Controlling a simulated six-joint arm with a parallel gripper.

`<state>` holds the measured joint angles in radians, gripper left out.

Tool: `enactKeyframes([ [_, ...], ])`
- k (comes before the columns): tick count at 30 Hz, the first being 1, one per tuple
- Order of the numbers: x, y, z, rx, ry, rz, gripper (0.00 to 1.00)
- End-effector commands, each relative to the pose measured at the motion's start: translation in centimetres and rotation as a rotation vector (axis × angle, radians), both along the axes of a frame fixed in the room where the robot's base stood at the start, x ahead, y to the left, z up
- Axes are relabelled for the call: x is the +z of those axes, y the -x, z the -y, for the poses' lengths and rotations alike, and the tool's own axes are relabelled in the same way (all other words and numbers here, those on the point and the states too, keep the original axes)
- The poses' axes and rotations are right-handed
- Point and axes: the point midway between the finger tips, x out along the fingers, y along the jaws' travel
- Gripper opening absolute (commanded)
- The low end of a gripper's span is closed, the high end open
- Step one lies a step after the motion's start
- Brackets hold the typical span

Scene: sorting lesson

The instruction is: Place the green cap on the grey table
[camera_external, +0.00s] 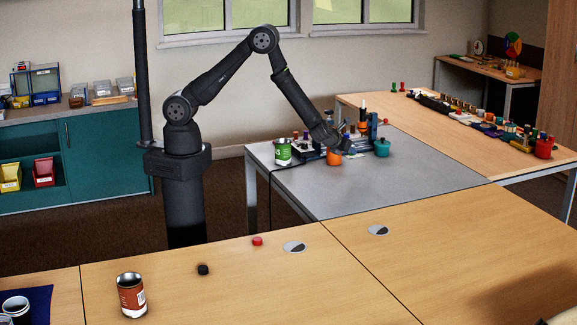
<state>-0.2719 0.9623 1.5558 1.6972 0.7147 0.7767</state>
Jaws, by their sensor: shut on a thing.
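My gripper (345,148) is low over the grey table (420,182), among the items at its back edge. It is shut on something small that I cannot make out. No green cap can be told apart in this view; the fingers and the crowded items hide much there. An orange cup-like thing (334,158) is just below and beside my gripper. A teal pot (382,148) stands on the grey table to the right of my gripper.
A can with a green and white label (283,153) stands left of my gripper. A red cap (257,241), a black cap (203,269) and a brown-red can (131,296) are on the front wooden table (230,300). The grey table's front and right are clear.

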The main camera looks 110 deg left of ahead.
Motion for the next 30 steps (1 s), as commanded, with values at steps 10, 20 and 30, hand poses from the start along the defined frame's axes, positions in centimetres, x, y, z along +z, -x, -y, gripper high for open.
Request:
enactKeyframes([
  [10,-2.7,-0.1,-4.4,-0.001,0.000,-0.001,0.00],
  [20,-6.4,-0.1,-4.4,-0.003,0.000,-0.002,0.00],
  [30,-6.8,-0.2,-4.4,-0.001,0.000,0.000,0.00],
])
